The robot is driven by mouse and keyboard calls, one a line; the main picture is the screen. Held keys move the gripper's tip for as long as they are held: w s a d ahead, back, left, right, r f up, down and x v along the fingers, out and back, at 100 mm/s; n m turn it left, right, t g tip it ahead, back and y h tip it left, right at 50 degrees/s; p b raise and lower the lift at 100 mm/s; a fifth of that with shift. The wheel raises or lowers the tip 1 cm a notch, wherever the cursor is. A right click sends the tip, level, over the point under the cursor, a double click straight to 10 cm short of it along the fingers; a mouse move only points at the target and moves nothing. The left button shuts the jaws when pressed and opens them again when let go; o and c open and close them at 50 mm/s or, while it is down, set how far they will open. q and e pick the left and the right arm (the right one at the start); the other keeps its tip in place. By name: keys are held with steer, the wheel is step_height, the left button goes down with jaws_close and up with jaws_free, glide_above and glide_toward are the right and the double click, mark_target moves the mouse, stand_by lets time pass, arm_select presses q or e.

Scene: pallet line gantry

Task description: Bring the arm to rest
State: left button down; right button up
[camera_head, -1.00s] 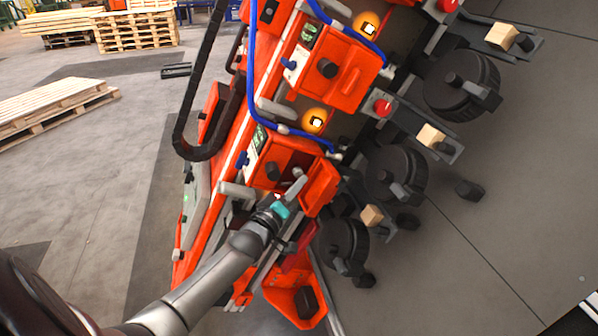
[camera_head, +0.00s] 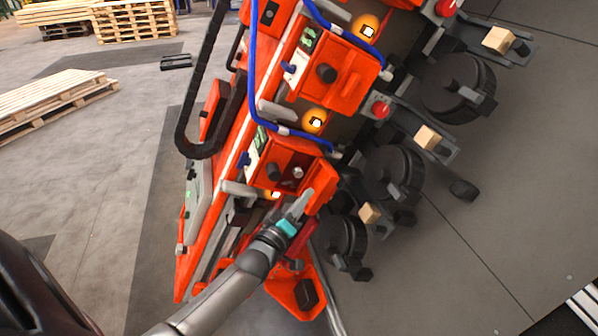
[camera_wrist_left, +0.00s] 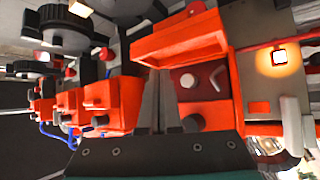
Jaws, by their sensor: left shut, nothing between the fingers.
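My left arm comes in from the lower left in the head view. Its gripper (camera_head: 299,207) is shut and empty, with a teal band behind the fingers. It is in front of the lowest orange box (camera_head: 278,160) of the orange machine, by that box's raised orange flap (camera_head: 318,192). The fingers overlap the flap in the picture, and I cannot tell whether they touch it. In the left wrist view the shut fingers (camera_wrist_left: 160,100) point at the open box, with the orange flap (camera_wrist_left: 180,45) just ahead. My right gripper is not in view.
Black wheels (camera_head: 395,170) and wooden blocks (camera_head: 427,137) on brackets line the machine's right side. A blue hose (camera_head: 254,60) and a black cable loop (camera_head: 190,130) hang on it. Pallets (camera_head: 135,25) lie on the floor behind.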

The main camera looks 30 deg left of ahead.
arm_select(q)
steer(key=shift+f, duration=0.15)
stand_by(0.6)
steer(key=s+d+f+m+g+b, duration=0.1)
steer(key=s+d+f+m+g, duration=0.15)
steer(key=s+f, duration=0.55)
steer(key=s+d+f+m+g+h, duration=0.1)
steer(key=s+d+f+m+g, duration=0.2)
steer(key=f, duration=0.9)
steer(key=s+d+f+m+g+b, duration=0.1)
steer(key=s+f+g, duration=0.4)
steer(key=f, duration=0.6)
steer(key=s+d+f+m+g, duration=0.2)
steer(key=s+f, duration=0.2)
steer(key=s, duration=0.6)
steer(key=s+d+f+m+g+b, duration=0.1)
steer(key=s+f, duration=0.4)
steer(key=s, duration=0.5)
steer(key=s+d+f+m+g, duration=0.3)
steer(key=s+f+g, duration=0.1)
steer(key=s, duration=0.6)
steer(key=shift+s+f+m+b, duration=0.3)
steer(key=shift+f+m+b, duration=0.1)
steer(key=shift+f, duration=0.15)
steer(key=shift+a, duration=0.1)
